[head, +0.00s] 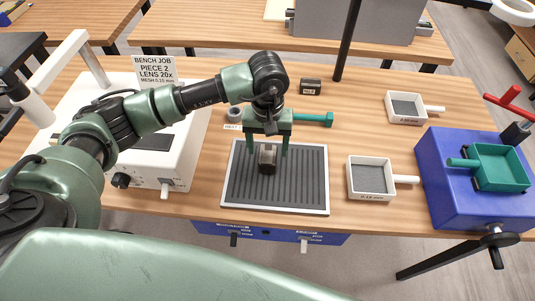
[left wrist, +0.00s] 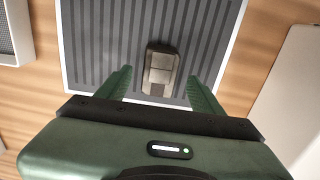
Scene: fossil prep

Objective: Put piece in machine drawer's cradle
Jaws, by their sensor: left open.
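A small block-shaped piece (head: 267,159), dark with a paler beige middle, lies on the ribbed grey mat (head: 225,205) with a white rim. It also shows in the left wrist view (left wrist: 160,72). My left gripper (head: 268,150) is open, pointing down over the mat at the piece. In the left wrist view its fingers (left wrist: 160,82) stand apart to either side of the piece's near end, with gaps visible; contact is not seen. I cannot make out a drawer cradle for certain. My right gripper is not in view.
A white machine (head: 185,130) stands at left behind my arm. White-framed mesh trays (head: 355,161) (head: 392,98) lie right of the mat. A blue box (head: 440,195) holding a green tray (head: 512,152) stands at far right. A blue unit (head: 270,235) is under the table's front edge.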

